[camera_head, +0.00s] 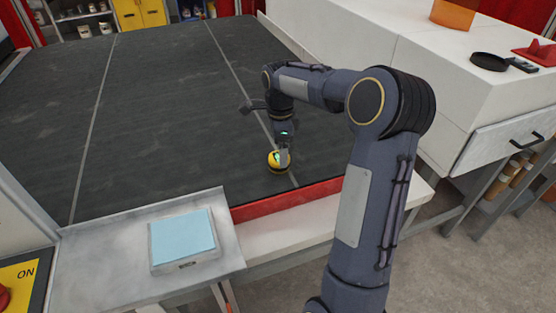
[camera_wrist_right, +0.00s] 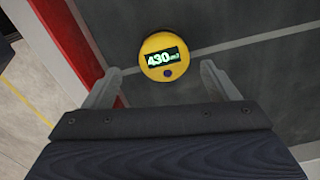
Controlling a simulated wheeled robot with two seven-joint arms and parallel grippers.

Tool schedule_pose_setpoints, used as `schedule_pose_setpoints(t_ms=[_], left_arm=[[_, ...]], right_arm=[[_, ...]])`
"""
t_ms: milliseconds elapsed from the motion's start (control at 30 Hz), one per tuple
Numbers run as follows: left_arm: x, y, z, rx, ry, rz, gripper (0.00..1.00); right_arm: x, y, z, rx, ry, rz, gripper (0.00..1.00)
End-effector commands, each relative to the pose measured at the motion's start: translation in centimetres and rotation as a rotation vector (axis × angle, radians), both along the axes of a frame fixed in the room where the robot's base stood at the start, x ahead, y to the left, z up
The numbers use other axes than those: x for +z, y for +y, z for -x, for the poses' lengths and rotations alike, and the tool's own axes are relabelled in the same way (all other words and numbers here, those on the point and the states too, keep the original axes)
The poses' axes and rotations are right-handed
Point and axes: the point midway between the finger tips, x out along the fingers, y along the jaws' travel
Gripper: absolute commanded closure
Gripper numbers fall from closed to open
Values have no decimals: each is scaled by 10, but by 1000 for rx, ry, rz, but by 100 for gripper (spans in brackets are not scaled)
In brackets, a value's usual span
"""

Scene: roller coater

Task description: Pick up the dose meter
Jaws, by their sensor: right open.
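The dose meter (camera_head: 278,162) is a round yellow device lying on the dark belt, close to its red front edge. In the right wrist view the dose meter (camera_wrist_right: 164,57) shows a dark display reading 430 and a small dark button below it. My right gripper (camera_head: 284,150) is just above the dose meter and partly covers it in the head view. In the right wrist view my right gripper (camera_wrist_right: 161,70) is open, with one finger on either side of and just short of the dose meter. My left gripper is not in view.
The dark belt (camera_head: 150,110) is otherwise clear around the dose meter. A red edge strip (camera_head: 290,200) runs along its front. A light blue pad (camera_head: 183,238) lies on the metal shelf at the front left. A white cabinet (camera_head: 440,70) with a black pan (camera_head: 490,61) stands at right.

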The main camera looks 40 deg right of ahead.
Motion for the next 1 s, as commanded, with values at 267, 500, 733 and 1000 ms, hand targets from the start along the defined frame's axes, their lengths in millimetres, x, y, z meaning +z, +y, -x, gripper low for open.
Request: schedule_pose_setpoints(t_ms=[267, 500, 733, 1000], left_arm=[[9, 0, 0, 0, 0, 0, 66], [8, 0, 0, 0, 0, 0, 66], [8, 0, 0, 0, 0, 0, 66], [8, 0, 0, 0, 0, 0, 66]], right_arm=[[-39, -3, -3, 1, 4, -2, 19], [-44, -3, -4, 2, 0, 0, 19], [-44, -3, -4, 2, 0, -1, 42], [-43, -3, -4, 2, 0, -1, 74]])
